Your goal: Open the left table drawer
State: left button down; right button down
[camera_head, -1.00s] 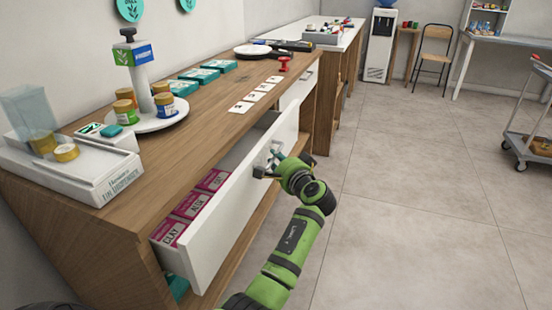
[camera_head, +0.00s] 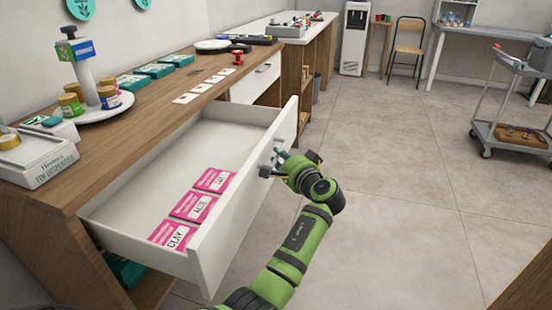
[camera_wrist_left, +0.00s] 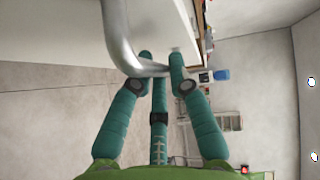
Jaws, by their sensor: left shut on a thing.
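The left table drawer (camera_head: 238,212) is a white drawer pulled well out of the wooden counter. Several pink labelled packets, marked CLAY and ALOE among others, lie inside it, such as the ALOE packet (camera_head: 194,207). My left gripper (camera_head: 274,163) is at the drawer's front face, shut on its metal handle. In the left wrist view the teal fingers (camera_wrist_left: 160,65) close around the curved metal handle (camera_wrist_left: 118,40). The part of the handle between the fingers is partly hidden. My right gripper is in neither view.
The wooden counter (camera_head: 150,105) bears a dispenser (camera_head: 38,160), a round stand with jars, teal boxes and white cards. A second white drawer (camera_head: 256,80) farther along is shut. A grey cart (camera_head: 510,135) stands at the right. The floor (camera_head: 400,170) between is clear.

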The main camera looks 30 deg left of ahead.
pick_arm(q)
jog(key=shift+f, duration=0.1)
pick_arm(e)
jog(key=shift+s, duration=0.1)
pick_arm(q)
jog(key=c, duration=1.4)
grip_release()
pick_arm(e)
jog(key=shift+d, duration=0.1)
pick_arm(q)
jog(key=v, duration=0.7)
jog(key=shift+s+d, duration=0.2)
jog(key=shift+d, duration=0.05)
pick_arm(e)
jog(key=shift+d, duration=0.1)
